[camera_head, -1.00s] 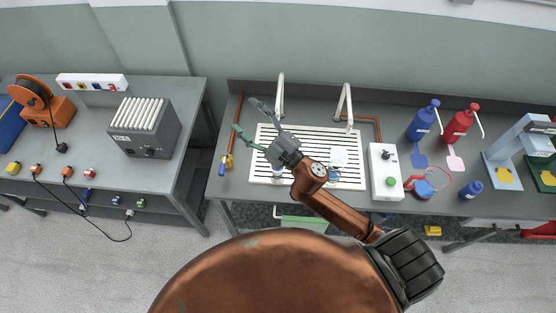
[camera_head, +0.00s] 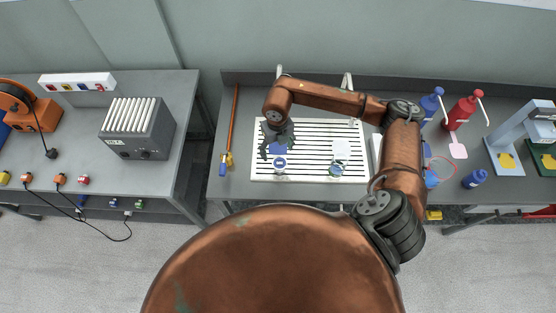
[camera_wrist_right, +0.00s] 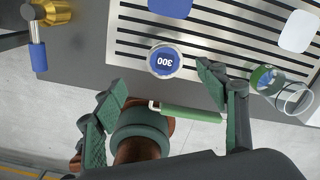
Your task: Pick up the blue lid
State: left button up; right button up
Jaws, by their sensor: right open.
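A round blue lid marked 300 (camera_wrist_right: 165,61) shows in the right wrist view, with a pale rim around it. It sits at the near edge of the white slotted rack, and in the head view (camera_head: 280,163) it is small, just below my gripper. My right gripper (camera_wrist_right: 161,88) is open and empty, its green-padded fingers spread on either side below the lid in the wrist view. In the head view the right gripper (camera_head: 278,136) hangs over the left part of the rack. I cannot tell its height above the lid. My left gripper is not in view.
Blue (camera_head: 431,105) and red (camera_head: 462,112) bottles stand right.

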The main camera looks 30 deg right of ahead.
aim_at(280, 163)
jog(key=shift+s+d+f, duration=0.15)
jog(key=shift+f, duration=0.45)
jog(key=shift+s+d+f, duration=0.1)
jog(key=shift+f, duration=0.5)
jog(key=f, duration=0.1)
jog(key=f+p, duration=0.1)
jog(key=f, duration=0.2)
jog(key=shift+s+d+f, duration=0.1)
jog(key=shift+s+f, duration=0.15)
jog(key=shift+f, duration=0.15)
jog(key=shift+f, duration=0.3)
jog(key=c, duration=0.8)
